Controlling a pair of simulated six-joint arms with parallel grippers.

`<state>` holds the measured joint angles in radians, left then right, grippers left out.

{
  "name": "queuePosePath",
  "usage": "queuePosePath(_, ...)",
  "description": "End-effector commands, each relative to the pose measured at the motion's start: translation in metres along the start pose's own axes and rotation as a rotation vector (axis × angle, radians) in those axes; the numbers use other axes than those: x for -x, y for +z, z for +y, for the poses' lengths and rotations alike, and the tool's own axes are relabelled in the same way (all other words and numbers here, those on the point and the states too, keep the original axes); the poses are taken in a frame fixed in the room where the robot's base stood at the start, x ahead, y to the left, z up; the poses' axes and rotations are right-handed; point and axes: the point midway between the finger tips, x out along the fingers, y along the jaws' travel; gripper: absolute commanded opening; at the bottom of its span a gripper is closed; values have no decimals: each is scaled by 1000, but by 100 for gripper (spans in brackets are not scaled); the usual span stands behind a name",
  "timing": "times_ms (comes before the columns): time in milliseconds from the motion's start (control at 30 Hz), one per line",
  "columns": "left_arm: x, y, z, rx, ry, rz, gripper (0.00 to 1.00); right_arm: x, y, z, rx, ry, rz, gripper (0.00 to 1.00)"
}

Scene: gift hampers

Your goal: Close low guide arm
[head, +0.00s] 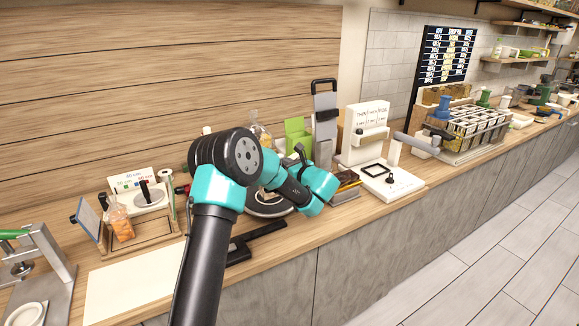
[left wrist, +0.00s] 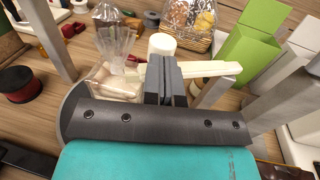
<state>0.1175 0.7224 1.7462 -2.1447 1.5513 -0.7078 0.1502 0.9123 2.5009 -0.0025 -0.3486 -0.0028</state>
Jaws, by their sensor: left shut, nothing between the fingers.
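My left gripper (left wrist: 166,80) is shut and empty in the left wrist view, its dark fingertips side by side. A pale straight bar (left wrist: 208,69), which looks like a guide arm, runs from beside the fingertips to the right. I cannot tell whether the fingers touch it. A grey metal post (left wrist: 216,90) stands near its right part, and another post (left wrist: 46,35) stands at the left. In the head view my left arm covers most of this spot, and its fingertips cannot be made out. My right gripper is not in view.
A clear bag (left wrist: 115,45) is at the left.

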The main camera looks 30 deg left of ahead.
Motion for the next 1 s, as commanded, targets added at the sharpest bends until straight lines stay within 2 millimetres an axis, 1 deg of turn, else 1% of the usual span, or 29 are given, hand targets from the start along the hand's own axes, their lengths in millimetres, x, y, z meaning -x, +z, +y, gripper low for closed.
queuePosePath(200,-1,0,1,0,1,0,0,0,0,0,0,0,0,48)
queuePosePath(367,-15,0,8,0,2,0,0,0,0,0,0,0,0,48)
queuePosePath(667,-11,0,6,0,-1,0,0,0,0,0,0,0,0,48)
queuePosePath(767,-4,0,6,0,-2,0,0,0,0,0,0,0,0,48)
queuePosePath(867,8,1,6,0,-4,0,0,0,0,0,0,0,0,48)
queuePosePath(1000,32,1,7,-1,-9,0,0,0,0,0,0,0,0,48)
